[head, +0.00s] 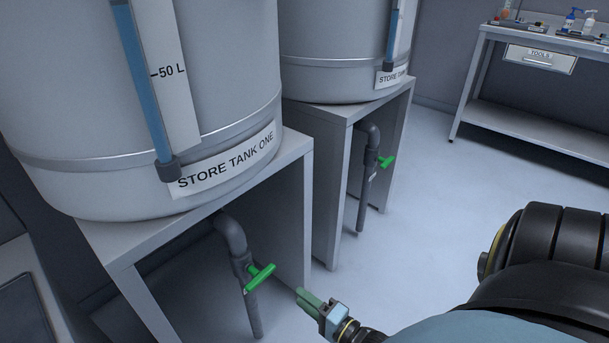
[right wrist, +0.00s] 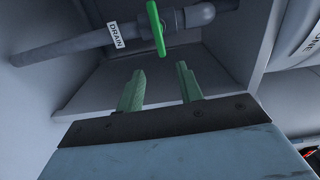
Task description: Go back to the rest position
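My right gripper (head: 309,300) reaches in from the lower right in the head view, low in front of the stand under store tank one. Its two green fingers (right wrist: 160,88) stand apart with nothing between them in the right wrist view. A green valve handle (head: 261,277) on the grey drain pipe (head: 232,236) is just to the left of the gripper in the head view. The handle (right wrist: 157,28) shows beyond the fingertips in the right wrist view, apart from them. My left gripper is not in view.
Store tank one (head: 225,85) sits on a grey stand (head: 308,200) close by. Store tank two (head: 335,45) stands behind it, with its own green valve handle (head: 387,162). A workbench (head: 500,35) with a tools drawer is at the back right. Pale floor (head: 430,220) between is clear.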

